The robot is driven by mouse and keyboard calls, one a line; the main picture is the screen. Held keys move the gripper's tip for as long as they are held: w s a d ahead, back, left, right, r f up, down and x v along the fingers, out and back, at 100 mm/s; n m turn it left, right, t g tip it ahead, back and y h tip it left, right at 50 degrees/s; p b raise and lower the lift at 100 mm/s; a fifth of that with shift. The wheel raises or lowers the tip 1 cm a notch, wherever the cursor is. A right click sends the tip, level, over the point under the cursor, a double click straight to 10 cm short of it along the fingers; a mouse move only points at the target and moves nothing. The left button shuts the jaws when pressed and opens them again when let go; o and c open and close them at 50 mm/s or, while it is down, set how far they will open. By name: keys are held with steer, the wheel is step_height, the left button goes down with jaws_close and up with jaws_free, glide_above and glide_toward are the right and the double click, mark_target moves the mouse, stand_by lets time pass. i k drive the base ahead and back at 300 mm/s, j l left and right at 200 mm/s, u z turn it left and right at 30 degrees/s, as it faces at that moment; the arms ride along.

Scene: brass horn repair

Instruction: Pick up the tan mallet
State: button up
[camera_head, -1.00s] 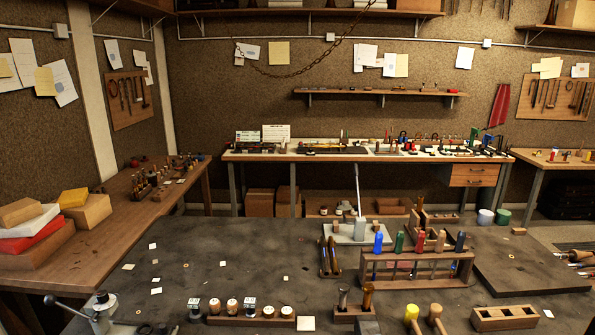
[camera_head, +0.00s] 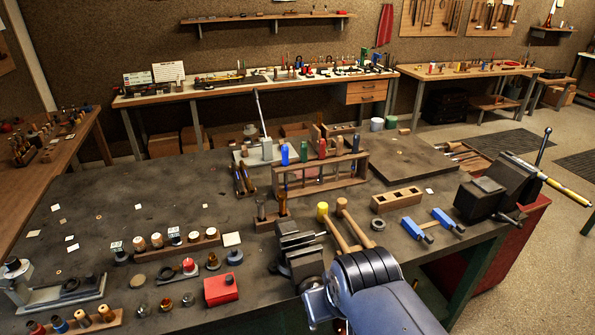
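The tan mallet (camera_head: 342,204) lies on the dark bench top, with its head toward the back and its wooden handle slanting forward and to the right. A yellow-headed mallet (camera_head: 322,211) lies close beside it on the left, its handle nearly parallel. My arm rises at the bottom centre, just in front of the mallets, and its dark rounded joint comes close to the lower ends of the handles.
A dark ring (camera_head: 378,224), a wooden block with square holes (camera_head: 397,199) and blue-ended tools (camera_head: 447,217) lie to the right. A screwdriver rack (camera_head: 318,178) stands behind. A large vise (camera_head: 492,192) is at the right edge.

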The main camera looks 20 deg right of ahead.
mark_target(341, 211)
steer(key=z, duration=2.2)
steer(key=u, duration=1.45)
steer(key=i+l+u, duration=0.25)
steer(key=i+l, duration=0.75)
steer(key=l, duration=0.1)
